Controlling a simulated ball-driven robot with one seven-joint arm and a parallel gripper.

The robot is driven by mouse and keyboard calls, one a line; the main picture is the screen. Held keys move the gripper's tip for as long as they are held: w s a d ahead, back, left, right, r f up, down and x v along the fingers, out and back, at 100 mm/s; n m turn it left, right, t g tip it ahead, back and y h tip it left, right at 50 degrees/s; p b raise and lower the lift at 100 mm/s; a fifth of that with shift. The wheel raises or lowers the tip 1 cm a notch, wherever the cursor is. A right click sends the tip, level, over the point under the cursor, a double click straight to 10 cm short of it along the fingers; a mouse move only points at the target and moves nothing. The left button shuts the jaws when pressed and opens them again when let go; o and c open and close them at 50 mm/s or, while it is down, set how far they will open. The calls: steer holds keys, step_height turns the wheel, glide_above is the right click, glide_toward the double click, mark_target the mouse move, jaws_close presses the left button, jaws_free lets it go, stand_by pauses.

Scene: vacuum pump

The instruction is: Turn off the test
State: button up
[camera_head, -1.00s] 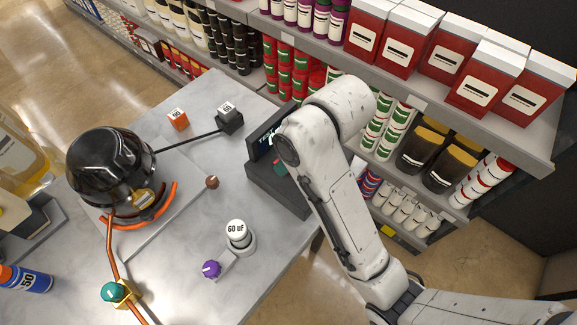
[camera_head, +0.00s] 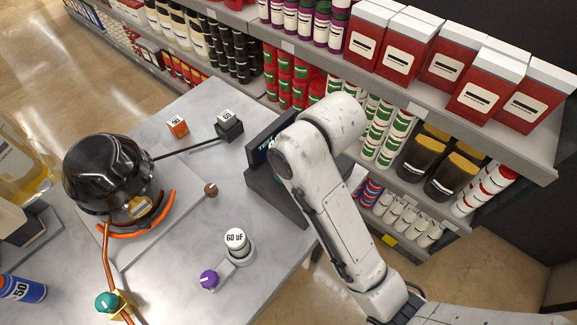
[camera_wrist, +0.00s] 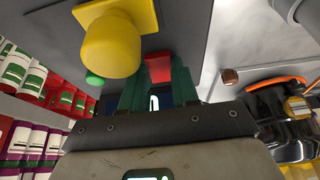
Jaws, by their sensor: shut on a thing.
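The test unit is a dark box (camera_head: 259,185) with a tilted screen (camera_head: 266,153) reading "TEST"; my arm covers much of it. In the wrist view its grey panel carries a large yellow knob (camera_wrist: 109,48), a green button (camera_wrist: 95,79) and a red switch (camera_wrist: 158,68). My gripper (camera_wrist: 158,84) has dark green fingers on both sides of the red switch and is shut on it. The fingers hide its lower part. The gripper is hidden behind my arm in the head view.
A black pump (camera_head: 106,172) with copper and orange tubing stands left on the grey table (camera_head: 200,205). A white "60 uF" capacitor (camera_head: 236,242) and purple knob (camera_head: 209,279) are near the front. Stocked shelves (camera_head: 420,95) stand close behind the unit and my arm.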

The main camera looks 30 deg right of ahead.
jaws_close()
steer(key=r+p, duration=0.1)
steer(key=p, duration=0.2)
steer(key=shift+w+g, duration=0.15)
steer(key=shift+g, duration=0.25)
steer(key=g+p, duration=0.1)
steer(key=p, duration=0.2)
steer(key=shift+w+a+h+p, duration=0.1)
steer(key=shift+w+h+p, duration=0.05)
steer(key=shift+h+p, duration=0.25)
steer(key=shift+w+f+g+p, duration=0.1)
steer(key=shift+f+g+p, duration=0.2)
steer(key=shift+g+p, duration=0.15)
steer(key=shift+f, duration=0.1)
steer(key=o, duration=0.8)
jaws_free()
